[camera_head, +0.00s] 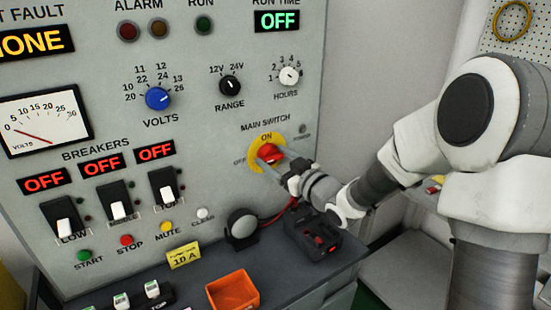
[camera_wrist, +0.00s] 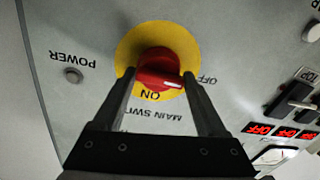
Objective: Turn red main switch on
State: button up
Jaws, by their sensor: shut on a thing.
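The red main switch (camera_head: 270,153) is a round knob on a yellow disc (camera_head: 255,140) at the right of the grey panel, below the MAIN SWITCH label. My gripper (camera_head: 269,161) reaches it from the lower right, with one finger on each side of the knob, shut on it. In the wrist view the picture is upside down; the red knob (camera_wrist: 165,66) sits between the fingertips. Its white mark lies at the right, toward the OFF lettering; ON reads below the knob. The fingers partly hide the disc (camera_wrist: 128,45).
The POWER lamp (camera_wrist: 73,75) looks grey and unlit. The breaker displays (camera_head: 102,165) read OFF in red. A ledge below holds an orange bin (camera_head: 232,291), a round dark device (camera_head: 242,226) and a black box (camera_head: 318,236) with a red cable, close under my arm.

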jog(key=shift+d+m, duration=0.15)
jog(key=shift+m, duration=0.15)
jog(key=m, duration=0.4)
jog(key=shift+w+d+m+p, duration=0.1)
jog(key=shift+d+m+p, duration=0.05)
jog(key=shift+m+p, duration=0.2)
jog(key=m+p, duration=0.1)
jog(key=m, duration=0.3)
jog(key=shift+m+t, duration=0.25)
jog(key=shift+t, duration=0.15)
jog(key=m, duration=0.2)
jog(key=m+p, duration=0.1)
jog(key=m, duration=0.2)
jog(key=shift+d+f+m+t+h+p, duration=0.1)
jog(key=shift+f+m+t+h+p, duration=0.2)
jog(key=shift+m+p, duration=0.1)
jog(key=shift+f+m+p, duration=0.1)
jog(key=shift+m+p, duration=0.35)
jog(key=shift+m, duration=1.05)
jog(key=shift+f+m, duration=0.15)
jog(key=shift+m, duration=0.15)
jog(key=o, duration=1.2)
